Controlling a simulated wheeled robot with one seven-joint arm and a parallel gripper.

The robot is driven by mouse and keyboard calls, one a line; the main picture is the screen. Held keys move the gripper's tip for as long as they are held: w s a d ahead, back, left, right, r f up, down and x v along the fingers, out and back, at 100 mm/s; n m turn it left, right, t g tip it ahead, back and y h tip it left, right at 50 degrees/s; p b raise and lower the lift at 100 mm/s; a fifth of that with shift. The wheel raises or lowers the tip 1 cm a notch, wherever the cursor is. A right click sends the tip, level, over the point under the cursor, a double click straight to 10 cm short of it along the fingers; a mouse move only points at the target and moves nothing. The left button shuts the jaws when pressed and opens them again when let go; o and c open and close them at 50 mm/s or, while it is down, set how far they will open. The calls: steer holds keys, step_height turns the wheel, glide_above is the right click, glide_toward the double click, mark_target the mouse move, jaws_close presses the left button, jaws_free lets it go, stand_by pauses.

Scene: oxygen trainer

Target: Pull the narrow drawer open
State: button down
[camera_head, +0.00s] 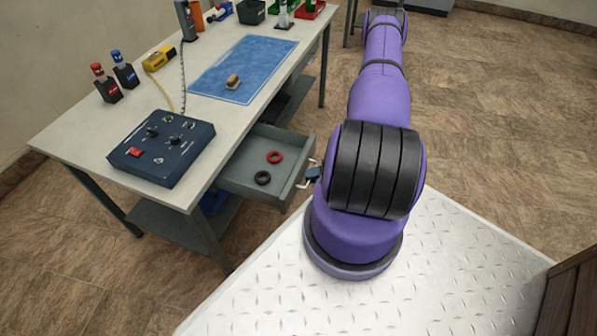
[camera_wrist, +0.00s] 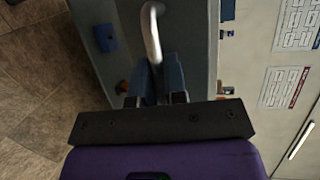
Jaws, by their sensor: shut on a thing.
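The narrow drawer (camera_head: 250,183) is a grey drawer under the bench's near right side, and it stands pulled out. A red ring (camera_head: 274,157) and a black ring (camera_head: 263,177) lie inside it. My gripper (camera_head: 312,173) is at the drawer's front, partly hidden by my purple arm in the head view. In the wrist view my gripper (camera_wrist: 159,78) is shut on the drawer's pale bar handle (camera_wrist: 151,32), with the blue fingers either side of it.
The bench (camera_head: 72,141) carries a dark control box (camera_head: 161,147), a blue mat (camera_head: 243,69) with a small brown-and-metal object (camera_head: 233,82), red and blue bottles, and a yellow meter (camera_head: 159,57). A lower shelf (camera_head: 165,215) lies beneath. Tiled floor shows right of my arm.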

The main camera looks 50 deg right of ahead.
steer(key=shift+s+d, duration=0.2)
steer(key=shift+s, duration=0.35)
steer(key=shift+s+d, duration=0.2)
steer(key=shift+s, duration=0.35)
steer(key=c, duration=1.5)
jaws_free()
steer(key=shift+o, duration=0.2)
